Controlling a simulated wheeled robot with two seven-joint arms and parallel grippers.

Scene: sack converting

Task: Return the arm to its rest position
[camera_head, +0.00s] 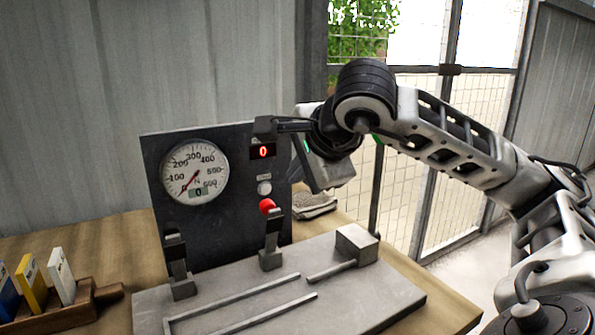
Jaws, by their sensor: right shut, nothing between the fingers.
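My right arm comes in from the right and bends at a dark elbow-like joint. My right gripper (268,127) points left, with its dark fingers shut and empty. In the picture its fingertips overlap the top right edge of the black panel, just above the red digital display (262,151), which reads 0. I cannot tell whether they touch the panel. My left gripper is out of view.
The black panel (228,220) carries a round gauge (194,172) with its needle near 0, a pale button (264,188) and a red button (267,206). A grey metal fixture (385,300) with clamps stands on the wooden table (75,238). Sample cards (62,275) stand in a wooden holder at left.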

